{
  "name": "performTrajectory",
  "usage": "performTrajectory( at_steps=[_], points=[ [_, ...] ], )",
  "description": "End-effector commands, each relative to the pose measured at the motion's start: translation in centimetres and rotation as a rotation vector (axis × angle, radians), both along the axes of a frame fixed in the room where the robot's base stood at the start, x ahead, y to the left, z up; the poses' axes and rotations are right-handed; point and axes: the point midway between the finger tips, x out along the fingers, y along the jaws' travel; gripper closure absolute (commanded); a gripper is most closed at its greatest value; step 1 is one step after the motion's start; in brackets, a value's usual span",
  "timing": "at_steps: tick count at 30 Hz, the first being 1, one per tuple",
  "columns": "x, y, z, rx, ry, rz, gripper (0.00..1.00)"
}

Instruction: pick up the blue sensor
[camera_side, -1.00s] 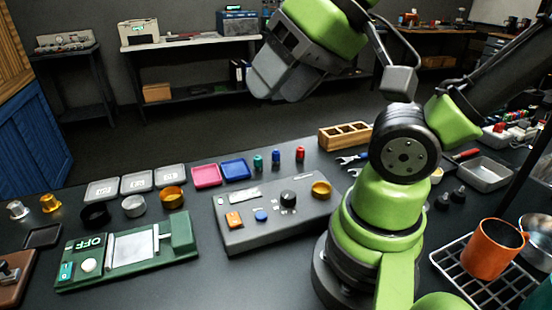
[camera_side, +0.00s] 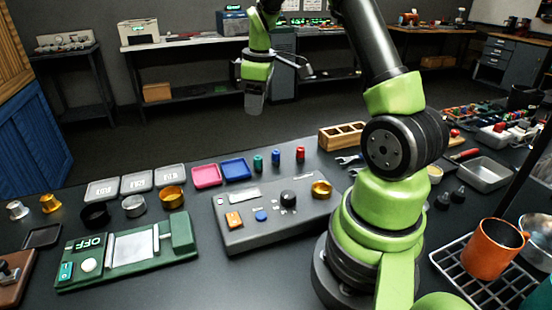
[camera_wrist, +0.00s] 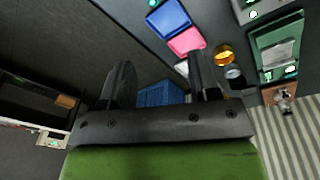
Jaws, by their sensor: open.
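The blue sensor, a small blue cylinder (camera_side: 276,158), stands upright on the dark table in the side view. It is between a teal cylinder (camera_side: 258,162) and a red cylinder (camera_side: 300,154). My gripper (camera_side: 254,108) is raised above and beyond the table's back edge, well clear of the sensor, pointing down in the picture. In the wrist view its two fingers (camera_wrist: 160,75) are spread apart with nothing between them. I cannot make out the blue sensor in the wrist view.
A blue tray (camera_side: 235,169) and a pink tray (camera_side: 206,176) lie left of the cylinders. A grey control panel (camera_side: 275,238) with knobs is in front of them. A wooden box with compartments (camera_side: 344,136) stands to the right. A green device (camera_side: 130,275) lies at front left.

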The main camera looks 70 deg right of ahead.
Motion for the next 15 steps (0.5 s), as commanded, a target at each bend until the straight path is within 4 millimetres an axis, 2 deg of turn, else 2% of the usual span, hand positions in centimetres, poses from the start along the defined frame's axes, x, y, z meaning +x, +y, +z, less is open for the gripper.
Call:
performTrajectory(
  at_steps=[1, 6, 9, 15],
  points=[
    [-0.3, -1.6, -2.0, 0.008, 0.035, 0.026, 0.44],
    [-1.2, -4.8, -6.2, 0.025, 0.1, 0.122, 0.44],
    [-1.6, -5.6, -7.5, 0.031, 0.116, 0.149, 0.44],
    [-1.8, -5.7, -10.4, 0.035, 0.122, 0.159, 0.44]
  ],
)
